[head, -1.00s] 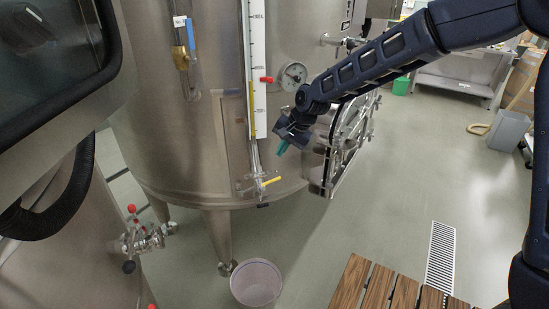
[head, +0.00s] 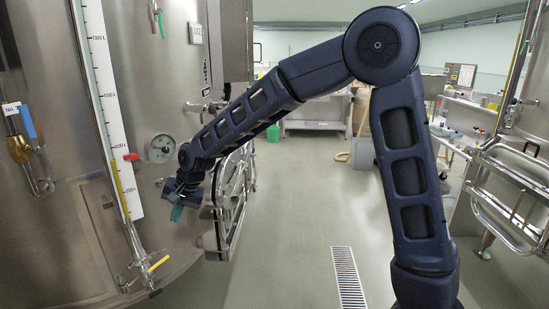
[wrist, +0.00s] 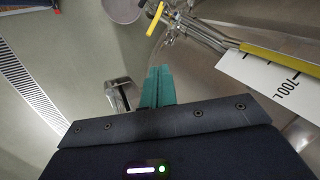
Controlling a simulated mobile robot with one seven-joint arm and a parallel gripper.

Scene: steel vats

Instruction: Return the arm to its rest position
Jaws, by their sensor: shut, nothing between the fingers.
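My gripper (head: 177,212) is at the end of my dark blue arm, in front of the steel vat (head: 130,60) and just left of its open-framed round hatch door (head: 232,205). In the wrist view my teal fingers (wrist: 158,87) are together with nothing between them. My arm is stretched out forward and bent at the elbow, which stands high in the head view. Whether the gripper touches the vat cannot be told.
On the vat are a level gauge with a scale (head: 106,100), a dial (head: 160,148) and a yellow-handled valve (head: 158,263). Another vat with a railed hatch (head: 510,190) stands at the right. The floor between, with a drain grate (head: 348,278), is clear.

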